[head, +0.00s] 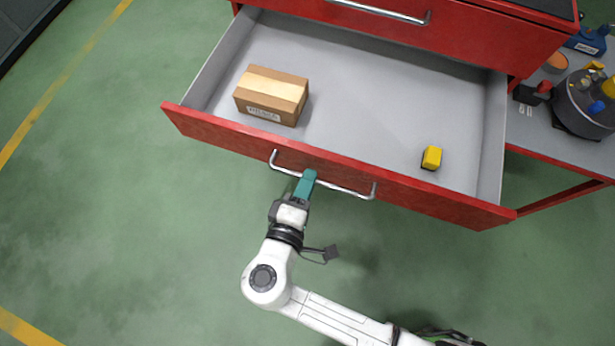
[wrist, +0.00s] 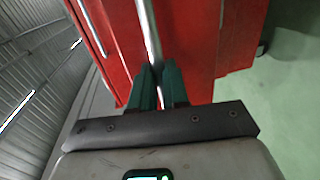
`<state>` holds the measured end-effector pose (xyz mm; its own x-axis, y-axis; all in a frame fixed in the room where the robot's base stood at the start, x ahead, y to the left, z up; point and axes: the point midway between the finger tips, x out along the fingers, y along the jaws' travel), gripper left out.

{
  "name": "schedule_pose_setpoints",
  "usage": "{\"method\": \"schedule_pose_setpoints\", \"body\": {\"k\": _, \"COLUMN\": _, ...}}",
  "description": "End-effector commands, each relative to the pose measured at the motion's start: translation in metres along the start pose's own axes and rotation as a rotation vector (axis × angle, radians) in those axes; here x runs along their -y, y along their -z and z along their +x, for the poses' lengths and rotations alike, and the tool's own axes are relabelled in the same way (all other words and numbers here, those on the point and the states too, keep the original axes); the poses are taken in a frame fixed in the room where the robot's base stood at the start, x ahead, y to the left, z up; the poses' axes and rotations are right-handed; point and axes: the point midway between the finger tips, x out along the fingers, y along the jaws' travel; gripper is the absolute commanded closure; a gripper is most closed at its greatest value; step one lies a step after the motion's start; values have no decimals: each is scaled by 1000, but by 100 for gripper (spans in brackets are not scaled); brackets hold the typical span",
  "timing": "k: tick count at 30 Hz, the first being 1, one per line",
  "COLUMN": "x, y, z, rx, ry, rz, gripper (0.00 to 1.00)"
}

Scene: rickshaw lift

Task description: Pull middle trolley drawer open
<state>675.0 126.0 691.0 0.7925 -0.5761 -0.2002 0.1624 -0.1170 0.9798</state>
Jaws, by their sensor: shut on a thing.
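The red trolley drawer (head: 420,193) stands wide open in the head view, with its grey inside showing. Its silver bar handle (head: 345,189) runs along the front panel. In the wrist view the fingers of my gripper (wrist: 160,85) close around the silver handle (wrist: 149,35) against the red drawer front (wrist: 192,40). The exact contact on the bar is partly hidden by the fingers.
A cardboard box (head: 271,95) and a small yellow block (head: 431,158) lie in the drawer. Another closed red drawer (head: 470,32) with a handle is above. A grey side shelf (head: 560,145) at the right holds tools and containers. The green floor at left is clear.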

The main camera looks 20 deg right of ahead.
Motion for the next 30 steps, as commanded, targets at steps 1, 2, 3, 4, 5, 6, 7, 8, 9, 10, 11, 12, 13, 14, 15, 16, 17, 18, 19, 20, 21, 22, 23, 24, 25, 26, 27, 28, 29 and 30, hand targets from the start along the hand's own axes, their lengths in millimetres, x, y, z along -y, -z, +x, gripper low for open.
{"method": "schedule_pose_setpoints", "body": {"k": 1, "x": 1, "y": 0, "z": 0, "rx": 0, "ry": 3, "rz": -2, "gripper": 100}}
{"method": "schedule_pose_setpoints", "body": {"k": 2, "x": 1, "y": 0, "z": 0, "rx": 0, "ry": 3, "rz": -2, "gripper": 83}}
{"method": "schedule_pose_setpoints", "body": {"k": 3, "x": 1, "y": 0, "z": 0, "rx": 0, "ry": 2, "rz": -2, "gripper": 79}}
{"method": "schedule_pose_setpoints", "body": {"k": 4, "x": 1, "y": 0, "z": 0, "rx": 0, "ry": 2, "rz": -2, "gripper": 76}}
{"method": "schedule_pose_setpoints", "body": {"k": 5, "x": 1, "y": 0, "z": 0, "rx": 0, "ry": 2, "rz": -1, "gripper": 73}}
{"method": "schedule_pose_setpoints", "body": {"k": 6, "x": 1, "y": 0, "z": 0, "rx": 0, "ry": 2, "rz": -1, "gripper": 69}}
{"method": "schedule_pose_setpoints", "body": {"k": 7, "x": 1, "y": 0, "z": 0, "rx": 0, "ry": 2, "rz": -1, "gripper": 66}}
{"method": "schedule_pose_setpoints", "body": {"k": 8, "x": 1, "y": 0, "z": 0, "rx": 0, "ry": 1, "rz": -1, "gripper": 63}}
{"method": "schedule_pose_setpoints", "body": {"k": 9, "x": 1, "y": 0, "z": 0, "rx": 0, "ry": 1, "rz": -1, "gripper": 60}}
{"method": "schedule_pose_setpoints", "body": {"k": 10, "x": 0, "y": 0, "z": 0, "rx": 0, "ry": 1, "rz": -1, "gripper": 60}}
{"method": "schedule_pose_setpoints", "body": {"k": 11, "x": 0, "y": 0, "z": 0, "rx": 0, "ry": 1, "rz": -1, "gripper": 60}}
{"method": "schedule_pose_setpoints", "body": {"k": 12, "x": 0, "y": 0, "z": 0, "rx": 0, "ry": 1, "rz": -1, "gripper": 60}}
{"method": "schedule_pose_setpoints", "body": {"k": 13, "x": 0, "y": 0, "z": 0, "rx": 0, "ry": 1, "rz": -1, "gripper": 60}}
{"method": "schedule_pose_setpoints", "body": {"k": 14, "x": 0, "y": 0, "z": 0, "rx": 0, "ry": 1, "rz": 0, "gripper": 60}}
{"method": "schedule_pose_setpoints", "body": {"k": 15, "x": 0, "y": 0, "z": 0, "rx": 0, "ry": 1, "rz": 0, "gripper": 60}}
{"method": "schedule_pose_setpoints", "body": {"k": 16, "x": 0, "y": 0, "z": 0, "rx": 0, "ry": 1, "rz": 0, "gripper": 60}}
{"method": "schedule_pose_setpoints", "body": {"k": 17, "x": 0, "y": 0, "z": -1, "rx": -1, "ry": 1, "rz": 0, "gripper": 60}}
{"method": "schedule_pose_setpoints", "body": {"k": 18, "x": 0, "y": 0, "z": -3, "rx": -1, "ry": 1, "rz": 0, "gripper": 60}}
{"method": "schedule_pose_setpoints", "body": {"k": 19, "x": 0, "y": 0, "z": -5, "rx": -2, "ry": 1, "rz": 0, "gripper": 60}}
{"method": "schedule_pose_setpoints", "body": {"k": 20, "x": 0, "y": 1, "z": -8, "rx": -2, "ry": 1, "rz": 0, "gripper": 60}}
{"method": "schedule_pose_setpoints", "body": {"k": 21, "x": 0, "y": 1, "z": -13, "rx": -2, "ry": 1, "rz": 0, "gripper": 60}}
{"method": "schedule_pose_setpoints", "body": {"k": 22, "x": 0, "y": 1, "z": -17, "rx": -4, "ry": 1, "rz": 0, "gripper": 60}}
{"method": "schedule_pose_setpoints", "body": {"k": 23, "x": 0, "y": 1, "z": -22, "rx": -3, "ry": 1, "rz": 0, "gripper": 60}}
{"method": "schedule_pose_setpoints", "body": {"k": 24, "x": 0, "y": 1, "z": -30, "rx": -4, "ry": 1, "rz": -1, "gripper": 60}}
{"method": "schedule_pose_setpoints", "body": {"k": 25, "x": 0, "y": 1, "z": -36, "rx": -4, "ry": 1, "rz": -1, "gripper": 60}}
{"method": "schedule_pose_setpoints", "body": {"k": 26, "x": 0, "y": 1, "z": -42, "rx": -5, "ry": 1, "rz": -1, "gripper": 60}}
{"method": "schedule_pose_setpoints", "body": {"k": 27, "x": 0, "y": 1, "z": -50, "rx": -5, "ry": 1, "rz": -1, "gripper": 60}}
{"method": "schedule_pose_setpoints", "body": {"k": 28, "x": 0, "y": 1, "z": -56, "rx": -4, "ry": 1, "rz": -1, "gripper": 60}}
{"method": "schedule_pose_setpoints", "body": {"k": 29, "x": 0, "y": 1, "z": -62, "rx": -5, "ry": 1, "rz": -1, "gripper": 60}}
{"method": "schedule_pose_setpoints", "body": {"k": 30, "x": 0, "y": 1, "z": -69, "rx": -4, "ry": 1, "rz": -1, "gripper": 60}}
